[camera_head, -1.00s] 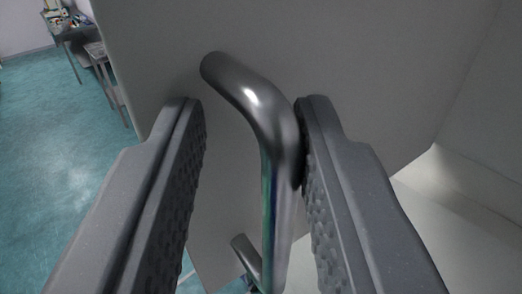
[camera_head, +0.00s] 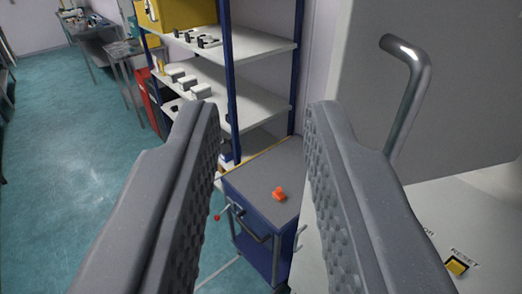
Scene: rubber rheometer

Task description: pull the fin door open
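The fin door (camera_head: 440,110) is a light grey panel at the right of the view. Its metal bar handle (camera_head: 412,90) bends out from the panel and runs down behind my right finger. My gripper (camera_head: 262,115) is open and empty, to the left of the handle and apart from it. Free space shows between the two fingers. The lower end of the handle is hidden by my right finger.
A shelf rack (camera_head: 255,100) with blue posts stands ahead. A pale machine panel with a yellow reset button (camera_head: 456,265) is at the lower right. Teal floor is clear at left.

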